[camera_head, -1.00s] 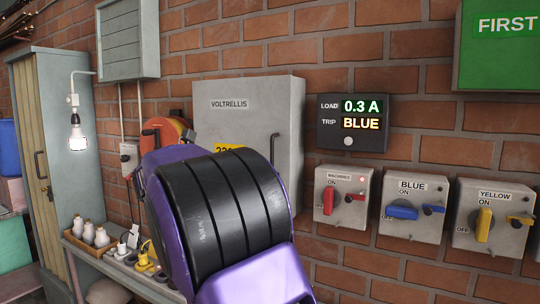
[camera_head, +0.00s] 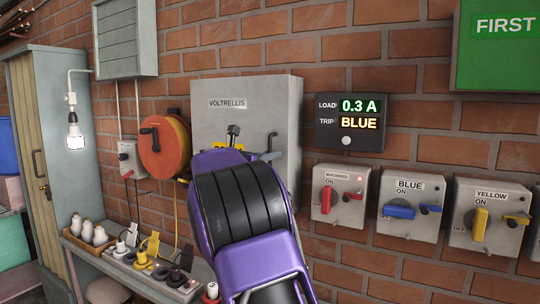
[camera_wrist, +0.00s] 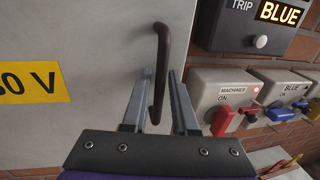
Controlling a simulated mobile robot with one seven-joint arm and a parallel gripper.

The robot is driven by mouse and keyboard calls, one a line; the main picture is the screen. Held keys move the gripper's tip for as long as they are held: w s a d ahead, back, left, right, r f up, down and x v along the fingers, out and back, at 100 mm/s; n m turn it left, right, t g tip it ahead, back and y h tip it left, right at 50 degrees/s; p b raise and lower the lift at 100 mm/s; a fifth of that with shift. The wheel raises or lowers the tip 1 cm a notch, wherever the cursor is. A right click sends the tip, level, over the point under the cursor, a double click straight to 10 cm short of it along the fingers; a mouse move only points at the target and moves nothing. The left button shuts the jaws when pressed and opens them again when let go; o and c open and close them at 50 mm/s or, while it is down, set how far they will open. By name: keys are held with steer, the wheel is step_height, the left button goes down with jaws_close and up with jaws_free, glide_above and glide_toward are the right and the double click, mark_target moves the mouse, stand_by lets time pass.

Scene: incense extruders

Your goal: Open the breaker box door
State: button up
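The breaker box (camera_head: 240,90) is a grey metal cabinet labelled VOLTRELLIS on the brick wall, and its door looks shut. Its dark upright bar handle (camera_wrist: 161,60) is near the door's right edge. My gripper (camera_wrist: 160,76) is open, with one finger on each side of the handle. Small gaps show between the fingers and the bar in the wrist view. In the head view my gripper (camera_head: 252,142) is in front of the door, and my purple and black arm hides the lower part of the box.
A load display (camera_head: 350,123) and red, blue (camera_head: 412,206) and yellow (camera_head: 490,214) switch boxes are close on the right. A red-orange reel (camera_head: 165,148) hangs left of the box. A bench (camera_head: 150,284) with plugs and a white bulb tray stands lower left.

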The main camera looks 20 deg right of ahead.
steer(key=shift+c, duration=0.4)
jaws_close()
stand_by(0.9)
